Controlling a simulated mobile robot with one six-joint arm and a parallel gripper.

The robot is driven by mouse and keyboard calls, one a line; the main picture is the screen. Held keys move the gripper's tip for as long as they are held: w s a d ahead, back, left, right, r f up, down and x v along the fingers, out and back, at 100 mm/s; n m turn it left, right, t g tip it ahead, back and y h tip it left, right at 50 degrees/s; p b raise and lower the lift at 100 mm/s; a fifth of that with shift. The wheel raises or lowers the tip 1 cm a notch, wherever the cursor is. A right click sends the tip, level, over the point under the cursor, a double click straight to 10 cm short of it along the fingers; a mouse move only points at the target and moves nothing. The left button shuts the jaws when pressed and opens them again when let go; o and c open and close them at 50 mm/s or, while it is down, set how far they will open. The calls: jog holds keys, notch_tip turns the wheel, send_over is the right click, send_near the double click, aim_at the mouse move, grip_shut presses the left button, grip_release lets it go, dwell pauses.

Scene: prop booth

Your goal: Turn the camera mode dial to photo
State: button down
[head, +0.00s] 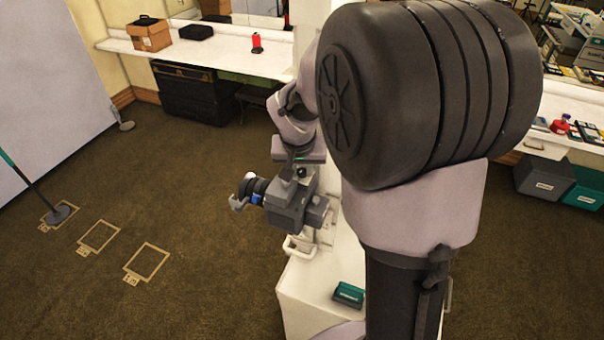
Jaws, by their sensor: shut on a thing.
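The camera (290,205) is a dark grey body with a black lens that has a blue band and points left. It is upright at the white stand's left side, in the middle of the head view. My gripper (294,172) reaches down from above to the camera's top and is shut there on the mode dial. The dial itself is hidden by my fingers, and its marks cannot be read. Which mode it points to cannot be told.
A white stand top (305,300) below carries a small teal box (348,294). Taped rectangles (147,262) mark the open brown floor at left. A back counter (220,48) holds a cardboard box (149,35). Grey and teal bins (583,187) stand at right.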

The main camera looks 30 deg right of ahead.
jog(key=shift+w+a+f+m+h+b, duration=0.15)
jog(key=shift+f+m+h+b, duration=0.15)
jog(key=shift+m+b, duration=0.7)
jog(key=m+g+b, duration=0.1)
jog(key=m+b, duration=0.1)
jog(key=b, duration=0.1)
jog(key=shift+r+h, duration=0.1)
jog(key=shift+h, duration=0.2)
jog(key=m, duration=0.1)
jog(key=m+g+b, duration=0.1)
jog(key=shift+w+a+r+m, duration=0.1)
jog(key=shift+w+r+m, duration=0.05)
jog(key=shift+m, duration=0.25)
jog(key=shift+w+m+g+h, duration=0.15)
jog(key=shift+m+g, duration=0.15)
jog(key=shift+m, duration=0.5)
jog(key=shift+m+g+h, duration=0.15)
jog(key=shift+m+g, duration=0.15)
jog(key=shift+m, duration=0.8)
jog(key=c, duration=1.5)
grip_release()
jog(key=shift+r, duration=0.1)
